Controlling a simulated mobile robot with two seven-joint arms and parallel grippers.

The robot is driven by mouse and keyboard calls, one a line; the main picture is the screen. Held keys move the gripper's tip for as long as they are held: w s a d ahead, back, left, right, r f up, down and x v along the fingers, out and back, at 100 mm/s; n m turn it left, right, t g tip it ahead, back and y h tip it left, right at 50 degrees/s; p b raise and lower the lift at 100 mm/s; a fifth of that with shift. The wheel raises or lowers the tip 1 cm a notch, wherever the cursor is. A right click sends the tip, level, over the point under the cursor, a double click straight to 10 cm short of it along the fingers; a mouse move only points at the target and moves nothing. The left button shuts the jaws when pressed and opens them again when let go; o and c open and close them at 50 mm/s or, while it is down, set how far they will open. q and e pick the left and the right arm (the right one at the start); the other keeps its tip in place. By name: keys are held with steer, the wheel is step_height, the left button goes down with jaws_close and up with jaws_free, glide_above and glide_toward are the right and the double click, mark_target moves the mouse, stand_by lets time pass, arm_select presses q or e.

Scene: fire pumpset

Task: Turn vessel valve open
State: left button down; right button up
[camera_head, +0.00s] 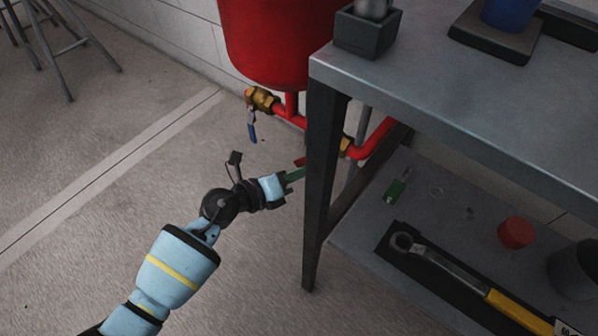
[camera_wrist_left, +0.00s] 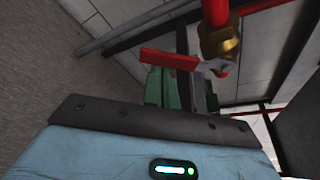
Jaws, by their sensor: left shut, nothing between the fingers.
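The red vessel (camera_head: 278,40) is at the top of the head view, with red pipe (camera_head: 368,140) beneath it. A brass valve (camera_head: 346,146) sits on this pipe, partly hidden behind the table leg. Its red lever handle (camera_head: 300,161) shows just left of the leg. In the left wrist view the red lever (camera_wrist_left: 168,58) runs left from the brass valve body (camera_wrist_left: 220,40). My left gripper (camera_head: 296,174) has green fingers and is shut and empty. Its fingertips are close to the lever; I cannot tell whether they touch it. My right gripper is not in view.
The lower shelf holds a yellow-handled wrench (camera_head: 460,285) and a red cap (camera_head: 516,232).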

arm_select(q)
steer(key=shift+a+r, duration=0.1)
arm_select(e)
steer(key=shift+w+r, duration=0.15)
arm_select(q)
steer(key=shift+w+a+r+m+y+p, duration=0.4)
steer(key=shift+m+p, duration=0.3)
steer(key=shift+p, duration=0.45)
steer(key=shift+w+a+r+m+t+y+p, duration=0.4)
steer(key=shift+r+m+p, duration=0.45)
steer(key=shift+p, duration=0.55)
steer(key=shift+w+a+r+m+t+y+p, duration=0.15)
steer(key=shift+a+r+m+y+p, duration=0.3)
steer(key=shift+r+m+p, duration=0.7)
steer(key=shift+w+a+r+m+t+y+p, duration=0.15)
steer(key=shift+w+a+r+m+y+p, duration=0.4)
steer(key=shift+p, duration=1.15)
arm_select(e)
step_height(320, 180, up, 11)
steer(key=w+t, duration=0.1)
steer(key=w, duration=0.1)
arm_select(q)
steer(key=shift+s+d+f, duration=0.15)
steer(key=shift+s, duration=0.05)
